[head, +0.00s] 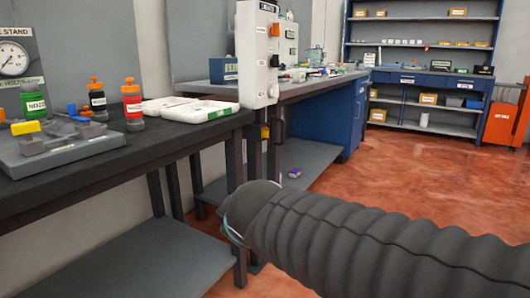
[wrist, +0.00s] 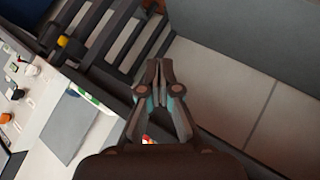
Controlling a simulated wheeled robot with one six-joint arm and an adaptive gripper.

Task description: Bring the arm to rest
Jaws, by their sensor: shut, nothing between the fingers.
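My gripper (wrist: 158,68) shows in the wrist view with its two fingers together at the tips and nothing between them. It is over the dark edge of a workbench, with a grey panel on its right. In the head view my ribbed dark arm crosses the lower right, and the fingers are hidden there.
A black-topped bench (head: 60,178) at the left bears a grey fixture (head: 60,150), orange-capped bottles (head: 132,104) and a white tray (head: 195,112). A control box (head: 257,55) stands at its end. Blue shelving (head: 425,44) and an orange cart (head: 503,122) stand behind open red floor (head: 400,170).

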